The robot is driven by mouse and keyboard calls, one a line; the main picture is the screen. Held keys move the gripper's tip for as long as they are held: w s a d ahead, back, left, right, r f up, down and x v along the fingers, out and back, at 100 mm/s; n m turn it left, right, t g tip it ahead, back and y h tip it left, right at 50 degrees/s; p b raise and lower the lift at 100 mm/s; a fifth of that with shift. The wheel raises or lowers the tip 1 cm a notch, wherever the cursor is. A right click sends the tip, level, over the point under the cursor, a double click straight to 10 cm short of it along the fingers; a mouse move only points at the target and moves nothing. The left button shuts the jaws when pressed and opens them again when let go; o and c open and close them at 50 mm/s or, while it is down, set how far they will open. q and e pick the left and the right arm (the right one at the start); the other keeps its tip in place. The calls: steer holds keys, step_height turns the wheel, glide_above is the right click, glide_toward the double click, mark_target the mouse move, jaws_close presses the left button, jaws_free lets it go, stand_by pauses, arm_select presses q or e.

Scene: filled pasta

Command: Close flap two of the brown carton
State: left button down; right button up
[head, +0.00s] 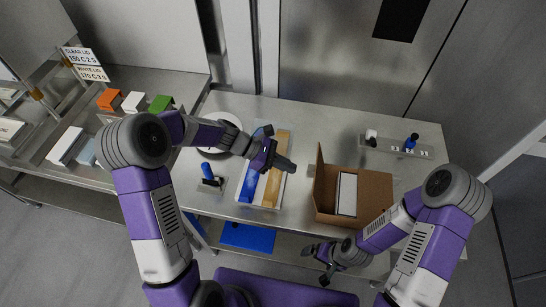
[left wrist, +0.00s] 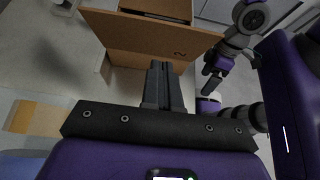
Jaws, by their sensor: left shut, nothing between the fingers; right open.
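The brown carton (head: 376,192) stands open on the right half of the steel table, with a white-topped block (head: 347,194) inside. A flap (head: 319,168) stands up along its left side. In the left wrist view a brown flap (left wrist: 140,33) with a small dark mark, perhaps a 2, spans the top, angled outward from the carton. My left gripper (head: 291,165) is shut and empty, left of that flap; its fingers (left wrist: 160,68) point at the flap, and contact cannot be told. My right gripper (head: 324,277) is open, low in front of the table, away from the carton.
Left of the carton, a tray (head: 241,190) holds a blue item and a tan bar, below my left forearm. A blue-handled tool (head: 209,176) stands further left. A grey holder (head: 395,148) with small items lies behind the carton. Small boxes (head: 133,102) sit on the left counter.

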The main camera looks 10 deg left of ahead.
mark_target(318, 177)
arm_select(q)
steer(key=shift+d+r, duration=0.15)
steer(key=shift+d, duration=1.1)
steer(key=shift+d+r, duration=0.1)
steer(key=shift+d, duration=1.1)
